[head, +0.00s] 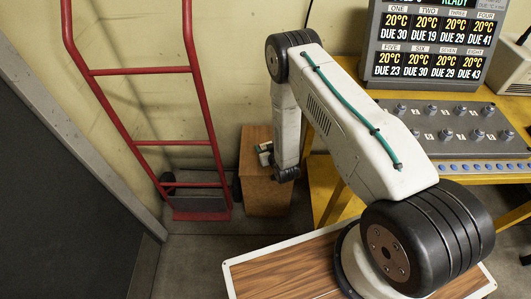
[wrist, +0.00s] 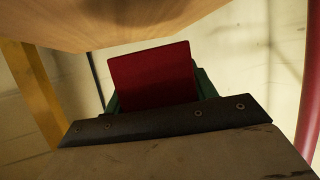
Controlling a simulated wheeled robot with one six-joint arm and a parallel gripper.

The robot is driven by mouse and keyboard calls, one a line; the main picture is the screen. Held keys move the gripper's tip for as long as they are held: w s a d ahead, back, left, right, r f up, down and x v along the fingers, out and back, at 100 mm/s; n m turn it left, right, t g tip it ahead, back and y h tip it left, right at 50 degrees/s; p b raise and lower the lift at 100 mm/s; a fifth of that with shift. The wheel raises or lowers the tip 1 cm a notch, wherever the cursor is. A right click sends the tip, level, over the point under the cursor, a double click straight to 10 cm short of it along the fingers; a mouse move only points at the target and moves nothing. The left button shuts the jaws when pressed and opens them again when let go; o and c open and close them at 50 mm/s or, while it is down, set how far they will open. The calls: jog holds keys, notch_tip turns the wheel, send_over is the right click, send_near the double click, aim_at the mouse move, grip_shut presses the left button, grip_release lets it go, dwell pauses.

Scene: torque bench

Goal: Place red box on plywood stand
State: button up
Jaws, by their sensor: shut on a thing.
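The red box (wrist: 150,75) is in the middle of the wrist view, between the green fingers of my gripper (wrist: 157,92), which is shut on it. A wooden surface (wrist: 130,22), seemingly the plywood stand, fills the top of that view, close to the box. Whether they touch I cannot tell. In the head view the plywood stand (head: 262,193) is a brown block on the floor against the wall. My gripper (head: 265,150) shows only in small part at the stand's top, beside my forearm. The red box cannot be made out there.
A red hand truck (head: 146,142) leans on the wall left of the stand. A yellow bench (head: 325,190) with a grey socket panel (head: 455,130) and a display (head: 430,45) is at the right. A wood-topped surface (head: 275,272) with a pale rim is in front. A dark panel (head: 60,180) stands at far left.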

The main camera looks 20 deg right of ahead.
jog(key=shift+f, duration=2)
jog(key=shift+f, duration=0.15)
jog(key=o, duration=1.2)
